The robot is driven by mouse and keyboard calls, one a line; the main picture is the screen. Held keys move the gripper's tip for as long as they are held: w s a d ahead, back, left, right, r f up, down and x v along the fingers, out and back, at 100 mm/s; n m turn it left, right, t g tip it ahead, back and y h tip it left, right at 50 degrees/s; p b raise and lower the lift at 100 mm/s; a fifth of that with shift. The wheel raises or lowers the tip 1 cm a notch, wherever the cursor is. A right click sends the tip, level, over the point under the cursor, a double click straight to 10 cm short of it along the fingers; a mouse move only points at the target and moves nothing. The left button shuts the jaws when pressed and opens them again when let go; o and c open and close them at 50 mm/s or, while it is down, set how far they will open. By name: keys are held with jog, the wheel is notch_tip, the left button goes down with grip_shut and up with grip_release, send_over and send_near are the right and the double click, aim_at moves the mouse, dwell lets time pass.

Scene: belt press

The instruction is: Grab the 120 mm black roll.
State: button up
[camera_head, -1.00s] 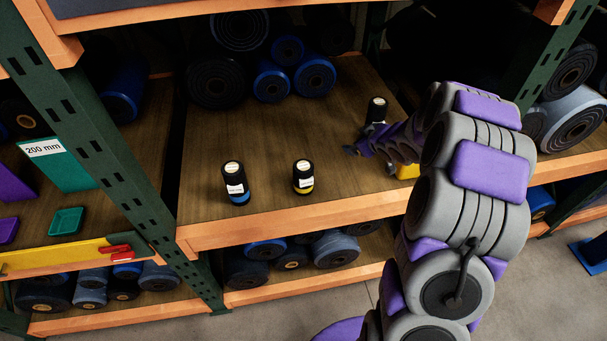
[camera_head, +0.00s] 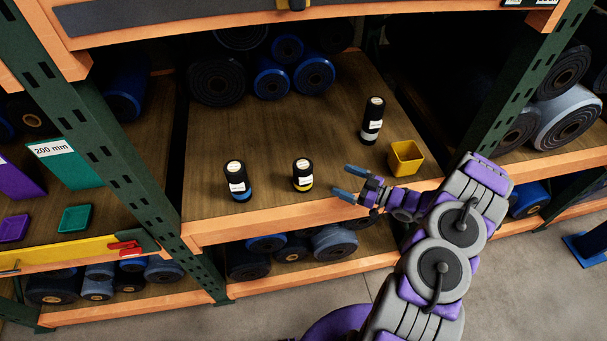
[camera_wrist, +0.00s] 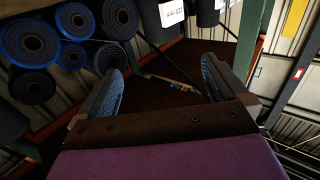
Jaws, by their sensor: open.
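One has a blue lower band (camera_head: 236,180), one a yellow lower band (camera_head: 303,175), and a taller one at the back right has a grey lower band (camera_head: 372,120). Their labels are too small to read, so I cannot tell which is 120 mm. My gripper (camera_head: 343,182) is open and empty at the shelf's front edge, right of the yellow-banded roll and apart from it. In the wrist view its blue fingers (camera_wrist: 160,75) are spread with nothing between them.
A yellow bin (camera_head: 405,158) stands right of my gripper on the shelf (camera_head: 270,135). Large dark and blue rolls (camera_head: 314,76) lie at the back. A green upright (camera_head: 120,170) bounds the left side. The shelf's middle is bare.

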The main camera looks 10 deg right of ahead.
jog(key=b, duration=0.2)
send_near(298, 162)
jog(key=x, duration=0.5)
jog(key=shift+f+b+x, duration=0.25)
jog(key=shift+b+x, duration=0.25)
jog(key=shift+x, duration=0.75)
jog(key=shift+f+b+x, duration=0.2)
jog(key=shift+b+x, duration=0.3)
jog(key=shift+x, duration=0.75)
jog(key=shift+c, duration=0.5)
grip_shut()
